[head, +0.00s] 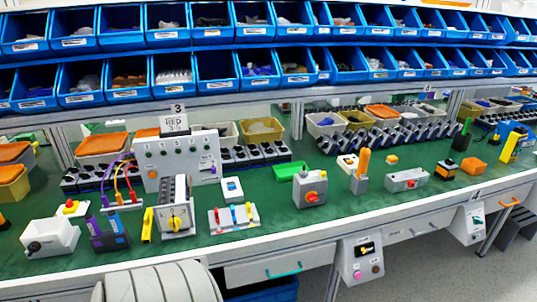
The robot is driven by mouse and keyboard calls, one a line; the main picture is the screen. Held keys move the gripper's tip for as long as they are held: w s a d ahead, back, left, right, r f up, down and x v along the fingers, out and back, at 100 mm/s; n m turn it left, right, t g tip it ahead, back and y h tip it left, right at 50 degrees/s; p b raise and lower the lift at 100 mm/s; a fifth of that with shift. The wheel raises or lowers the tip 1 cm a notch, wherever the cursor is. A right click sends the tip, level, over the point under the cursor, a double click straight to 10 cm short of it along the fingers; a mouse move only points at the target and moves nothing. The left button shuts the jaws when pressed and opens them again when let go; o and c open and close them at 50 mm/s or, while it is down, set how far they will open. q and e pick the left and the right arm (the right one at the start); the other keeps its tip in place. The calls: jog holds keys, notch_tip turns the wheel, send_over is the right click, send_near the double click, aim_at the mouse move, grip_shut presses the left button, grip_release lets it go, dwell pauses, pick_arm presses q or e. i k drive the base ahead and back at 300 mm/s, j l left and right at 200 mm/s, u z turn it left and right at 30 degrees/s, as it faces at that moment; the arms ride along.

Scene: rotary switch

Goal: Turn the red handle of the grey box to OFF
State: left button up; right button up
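A small grey box (302,190) stands on the green bench top, a little right of the picture's middle. A red handle (311,197) is on its front face, and a bit of yellow shows at its upper right. The handle is too small here to read its position or any ON and OFF marks. Neither of my grippers is in view, and nothing touches the box.
A green tray (288,173) lies just behind the box. A tool with an orange handle (363,160) stands to its right, and a three-lever block (233,217) to its left. A grey panel (180,160) rises further left. The bench in front of the box is clear.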

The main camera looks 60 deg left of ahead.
aim_at(312, 197)
jog(key=u, duration=1.6)
